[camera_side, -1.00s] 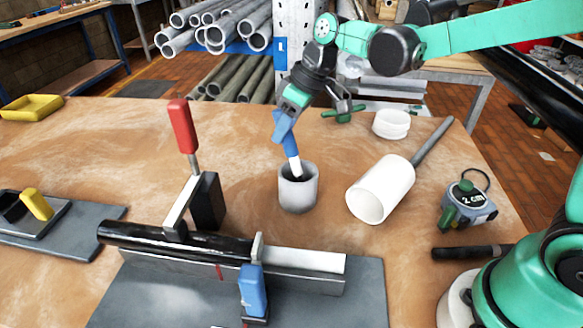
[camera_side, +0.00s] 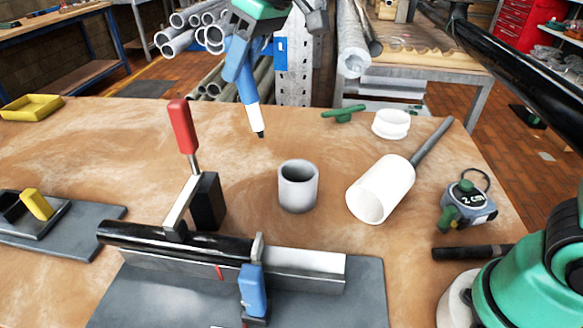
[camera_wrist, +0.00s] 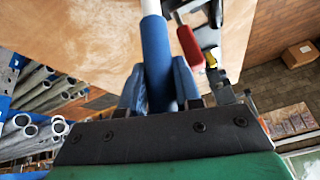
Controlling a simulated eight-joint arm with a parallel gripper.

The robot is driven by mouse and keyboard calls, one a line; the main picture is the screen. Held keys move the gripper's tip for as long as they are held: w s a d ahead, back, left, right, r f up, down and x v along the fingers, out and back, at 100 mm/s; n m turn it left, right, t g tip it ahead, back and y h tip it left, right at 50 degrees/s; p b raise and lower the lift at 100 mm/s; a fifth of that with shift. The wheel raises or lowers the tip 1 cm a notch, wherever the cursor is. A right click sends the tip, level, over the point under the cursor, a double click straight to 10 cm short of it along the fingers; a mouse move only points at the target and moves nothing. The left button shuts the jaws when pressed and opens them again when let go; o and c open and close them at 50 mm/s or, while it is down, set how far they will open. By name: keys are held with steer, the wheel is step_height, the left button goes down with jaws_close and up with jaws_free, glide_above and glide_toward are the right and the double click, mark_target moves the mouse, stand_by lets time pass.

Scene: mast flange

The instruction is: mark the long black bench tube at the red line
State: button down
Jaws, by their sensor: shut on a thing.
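My gripper (camera_side: 239,62) is shut on a blue-and-white marker (camera_side: 255,118) with a black tip. It holds the marker tilted, tip down, in the air behind the grey cup (camera_side: 298,188). The marker's blue body (camera_wrist: 155,60) shows between my blue fingers in the wrist view. The black bench tube (camera_side: 150,237) lies in an angled metal rail (camera_side: 300,263), held by a clamp with a red handle (camera_side: 183,127). A short red line (camera_side: 219,272) shows on the rail's front below the tube. The marker is well apart from the tube.
A blue-handled clamp (camera_side: 252,290) stands at the rail's front. A white cylinder (camera_side: 382,190), white ring (camera_side: 391,124) and tape measure (camera_side: 466,205) lie to the right. Another long black tube (camera_side: 490,70) crosses the upper right. The bench behind the rail's left is fairly clear.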

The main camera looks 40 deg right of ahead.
steer(key=s+a+f+y, duration=0.1)
steer(key=s+a+f, duration=0.3)
steer(key=a, duration=0.5)
steer(key=shift+t, duration=0.4)
steer(key=shift+s+a+f, duration=0.1)
steer(key=shift+s+f, duration=0.15)
steer(key=shift+f, duration=1.05)
steer(key=shift+s+a+f, duration=0.1)
steer(key=shift+s+f, duration=0.1)
steer(key=shift+f, duration=1.05)
steer(key=shift+f, duration=0.65)
steer(key=shift+r, duration=0.1)
step_height(320, 180, up, 7)
